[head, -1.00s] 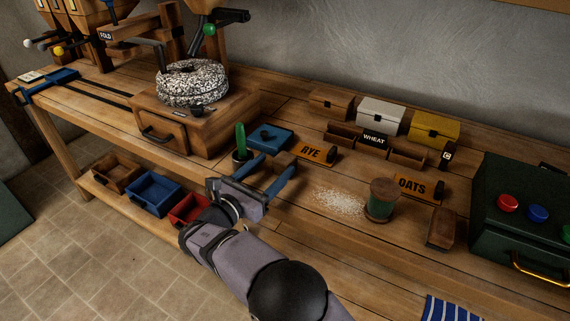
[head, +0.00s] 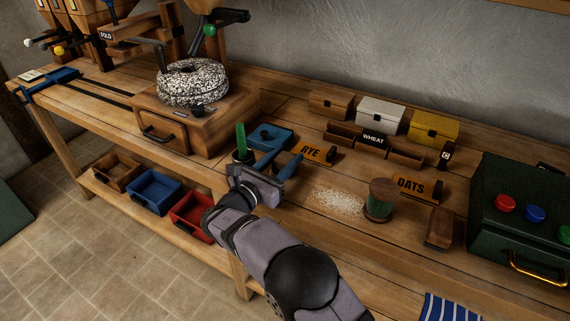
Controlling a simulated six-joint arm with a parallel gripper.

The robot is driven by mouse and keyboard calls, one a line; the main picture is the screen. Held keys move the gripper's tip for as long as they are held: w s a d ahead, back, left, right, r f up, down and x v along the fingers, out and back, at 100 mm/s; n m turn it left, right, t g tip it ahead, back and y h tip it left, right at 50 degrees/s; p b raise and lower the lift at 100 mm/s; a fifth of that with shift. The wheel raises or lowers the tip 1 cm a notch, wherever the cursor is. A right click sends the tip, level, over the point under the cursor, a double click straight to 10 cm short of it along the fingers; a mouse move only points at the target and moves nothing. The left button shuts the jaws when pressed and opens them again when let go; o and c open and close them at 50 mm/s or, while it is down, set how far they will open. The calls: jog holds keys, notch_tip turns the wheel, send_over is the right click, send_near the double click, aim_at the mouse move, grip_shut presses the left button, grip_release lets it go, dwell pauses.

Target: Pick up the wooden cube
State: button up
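The wooden cube (head: 285,157) is a small dark brown block on the bench, left of the RYE sign. It shows only in part, between the fingertips and partly hidden by them. My gripper (head: 288,156) has two blue fingers, which are apart, one on each side of the cube as seen from here. I cannot tell whether either finger touches it or how high the fingers are above the bench.
A blue tray (head: 262,134) and a green cylinder (head: 240,140) stand close left of the fingers. The RYE sign (head: 318,152) is close on the right. Spilled grain (head: 338,200) and a green-and-wood spool (head: 381,198) lie further right. Red bin (head: 190,212) sits below.

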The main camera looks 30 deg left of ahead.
aim_at(286, 157)
notch_tip(286, 157, up, 10)
dwell(0.8)
jog(key=shift+w+r, duration=0.1)
jog(key=shift+r, duration=0.05)
